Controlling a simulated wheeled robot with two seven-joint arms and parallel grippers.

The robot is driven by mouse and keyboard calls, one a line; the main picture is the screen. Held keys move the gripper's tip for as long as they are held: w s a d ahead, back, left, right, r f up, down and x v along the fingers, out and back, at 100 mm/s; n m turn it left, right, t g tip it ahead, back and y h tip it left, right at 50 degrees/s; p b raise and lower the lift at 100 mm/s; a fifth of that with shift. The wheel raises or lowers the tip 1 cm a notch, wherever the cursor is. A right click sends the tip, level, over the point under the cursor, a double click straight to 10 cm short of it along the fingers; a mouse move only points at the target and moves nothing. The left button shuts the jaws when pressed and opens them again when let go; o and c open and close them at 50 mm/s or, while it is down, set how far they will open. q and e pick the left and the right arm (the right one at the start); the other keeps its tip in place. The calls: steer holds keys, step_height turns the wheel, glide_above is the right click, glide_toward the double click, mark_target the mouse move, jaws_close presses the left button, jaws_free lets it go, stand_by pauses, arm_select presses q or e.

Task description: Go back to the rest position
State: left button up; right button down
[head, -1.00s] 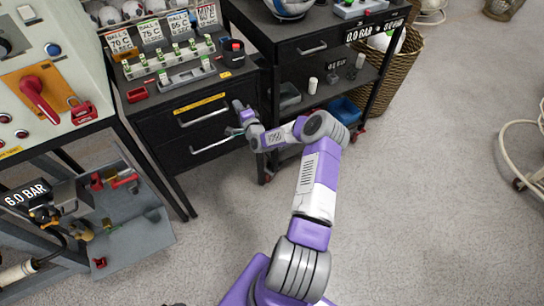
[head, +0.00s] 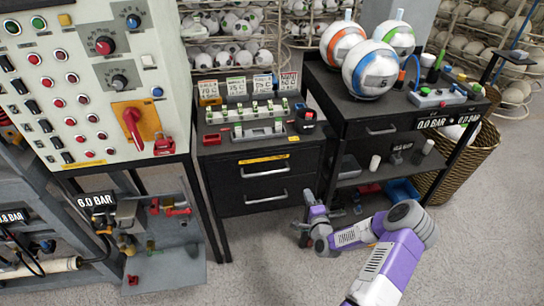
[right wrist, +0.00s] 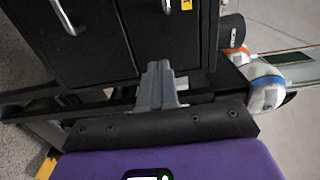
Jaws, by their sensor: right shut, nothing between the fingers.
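My right arm comes in from the lower right in the head view, bent at the elbow. My right gripper (head: 299,229) is small there, low in front of the gap between the drawer cabinet (head: 262,222) and the black cart (head: 385,125). In the right wrist view the grey fingers of this gripper (right wrist: 158,78) are together, with nothing between them. Dark drawer fronts with a handle (right wrist: 63,17) show beyond them. My left arm and gripper are not in view.
A control panel (head: 97,85) with a red lever stands at the left. Several balls (head: 371,70) rest on the cart's top. A wicker basket (head: 468,160) stands at the right. Grey floor (head: 290,285) is clear in front of the cabinet.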

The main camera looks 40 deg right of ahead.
steer(key=w+a+f+n+g+y, duration=0.1)
steer(key=a+f+n+g+y, duration=0.3)
steer(key=a, duration=0.8)
steer(key=a+f+n+g+y, duration=0.2)
steer(key=a+f+n+y, duration=0.35)
steer(key=a, duration=0.75)
steer(key=s+a+f+n+g+y, duration=0.1)
steer(key=s+a+f+n+g, duration=0.1)
steer(key=s+a+n+g, duration=0.3)
steer(key=s+a+f+n+g+y, duration=0.1)
steer(key=s+a+n+g, duration=0.4)
steer(key=s+a, duration=0.5)
steer(key=s+f, duration=0.1)
steer(key=s, duration=0.3)
steer(key=shift+a+f+n, duration=0.2)
steer(key=shift+f+n, duration=0.15)
